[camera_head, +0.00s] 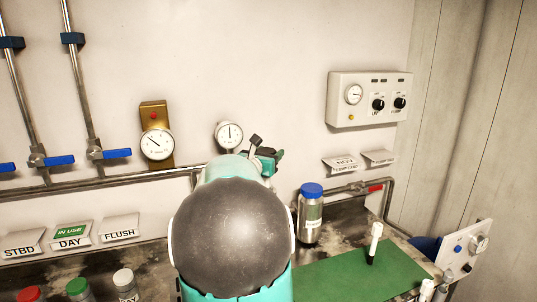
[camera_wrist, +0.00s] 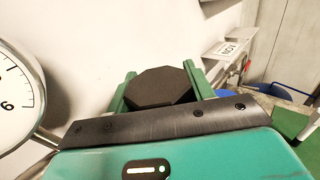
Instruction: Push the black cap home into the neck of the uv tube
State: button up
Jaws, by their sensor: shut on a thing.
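In the wrist view, the black cap (camera_wrist: 160,86) is a dark, many-sided disc. My gripper (camera_wrist: 159,70) is shut on it, with one green finger on each side. In the head view, my gripper (camera_head: 267,157) is small and partly hidden behind my arm, held up in front of the wall just right of a round gauge. I cannot make out the uv tube or its neck in either view; my arm covers the middle of the head view.
A steel bottle with a blue lid (camera_head: 310,218) stands right of my arm. A round gauge (camera_head: 229,135) and pipes (camera_head: 100,181) line the wall. A control box (camera_head: 369,99) hangs at right.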

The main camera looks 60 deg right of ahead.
jog(key=shift+f, duration=3.4)
jog(key=o, duration=0.9)
jog(key=shift+a, duration=0.1)
jog(key=a, duration=1.3)
jog(key=shift+a, duration=0.3)
